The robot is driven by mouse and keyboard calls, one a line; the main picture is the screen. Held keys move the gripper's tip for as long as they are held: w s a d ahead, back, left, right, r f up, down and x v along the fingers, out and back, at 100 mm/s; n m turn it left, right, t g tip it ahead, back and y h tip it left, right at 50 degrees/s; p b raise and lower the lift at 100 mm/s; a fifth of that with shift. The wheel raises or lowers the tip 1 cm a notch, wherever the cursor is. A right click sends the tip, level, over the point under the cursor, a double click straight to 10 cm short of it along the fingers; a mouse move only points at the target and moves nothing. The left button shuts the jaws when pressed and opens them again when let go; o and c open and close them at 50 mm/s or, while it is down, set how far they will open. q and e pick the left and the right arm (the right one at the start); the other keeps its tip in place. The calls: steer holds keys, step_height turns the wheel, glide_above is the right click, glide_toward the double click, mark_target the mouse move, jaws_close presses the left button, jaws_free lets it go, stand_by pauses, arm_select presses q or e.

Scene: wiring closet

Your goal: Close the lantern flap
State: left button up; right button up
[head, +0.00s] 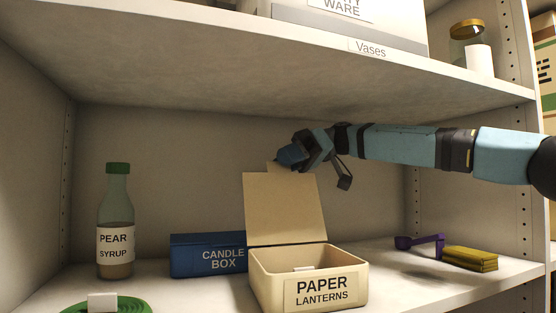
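The cream box labelled "PAPER LANTERNS" (264,284) stands on the shelf at centre front. Its flap (285,208) stands up open from the back edge, leaning slightly back, with a small tab on top. Something white shows inside the box. My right gripper (318,169) is at the flap's top edge, reaching in from the right. Its two fingers are spread apart with nothing visible between them. One bluish finger is close to the tab; I cannot tell whether they touch. My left gripper is not in view.
A blue candle box (207,256) stands behind left of the lantern box, with a pear syrup bottle (115,225) farther left. A green coil (125,306) lies front left. The upper shelf (240,50) hangs overhead.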

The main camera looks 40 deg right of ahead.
steer(key=shift+x, duration=0.9)
steer(key=shift+s, duration=0.1)
jaws_close()
steer(key=shift+d, duration=0.1)
